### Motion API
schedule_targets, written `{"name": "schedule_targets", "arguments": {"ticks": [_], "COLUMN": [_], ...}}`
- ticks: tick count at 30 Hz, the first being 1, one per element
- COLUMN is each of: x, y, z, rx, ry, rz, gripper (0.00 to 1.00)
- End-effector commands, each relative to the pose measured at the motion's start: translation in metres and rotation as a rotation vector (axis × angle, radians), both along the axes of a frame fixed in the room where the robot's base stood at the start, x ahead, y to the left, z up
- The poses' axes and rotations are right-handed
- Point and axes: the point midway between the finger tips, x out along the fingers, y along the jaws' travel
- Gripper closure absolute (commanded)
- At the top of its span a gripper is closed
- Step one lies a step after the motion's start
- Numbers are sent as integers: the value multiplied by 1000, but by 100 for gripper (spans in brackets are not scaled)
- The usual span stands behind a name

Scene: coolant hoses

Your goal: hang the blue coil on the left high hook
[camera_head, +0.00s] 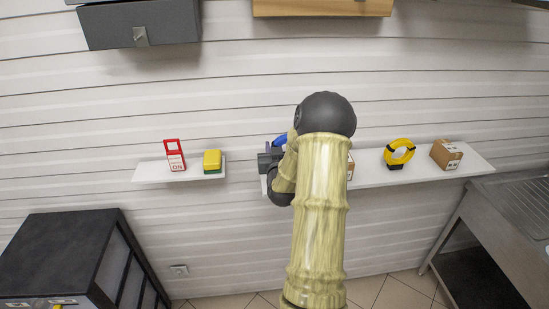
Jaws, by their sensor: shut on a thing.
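A small part of the blue coil (280,140) shows just above my gripper, beside my forearm. Most of the coil is hidden behind my arm. My gripper (268,158) is near the left end of the right-hand shelf and is shut on the blue coil. Its fingertips are mostly hidden, and I cannot tell whether the coil touches the shelf. I make out no hook, neither the left high one nor any other.
The right white shelf (369,182) holds a yellow coil (399,153) on a dark stand and a cardboard box (446,154). The left shelf (150,174) holds a red-and-white tag (174,156) and a yellow-green block (212,161). Grey (165,25) and wooden (320,7) cabinets hang above.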

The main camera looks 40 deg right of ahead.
Motion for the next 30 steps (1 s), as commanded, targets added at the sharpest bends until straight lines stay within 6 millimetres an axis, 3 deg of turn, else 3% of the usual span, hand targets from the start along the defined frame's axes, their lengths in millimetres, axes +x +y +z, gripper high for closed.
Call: {"name": "schedule_targets", "arguments": {"ticks": [13, 23, 30], "x": [0, 0, 0], "y": [-1, 0, -1], "z": [-7, -41, -43], "rx": [-1, 0, -2], "ry": [-2, 0, -3], "rz": [0, 0, -2], "gripper": [100, 100, 100]}}
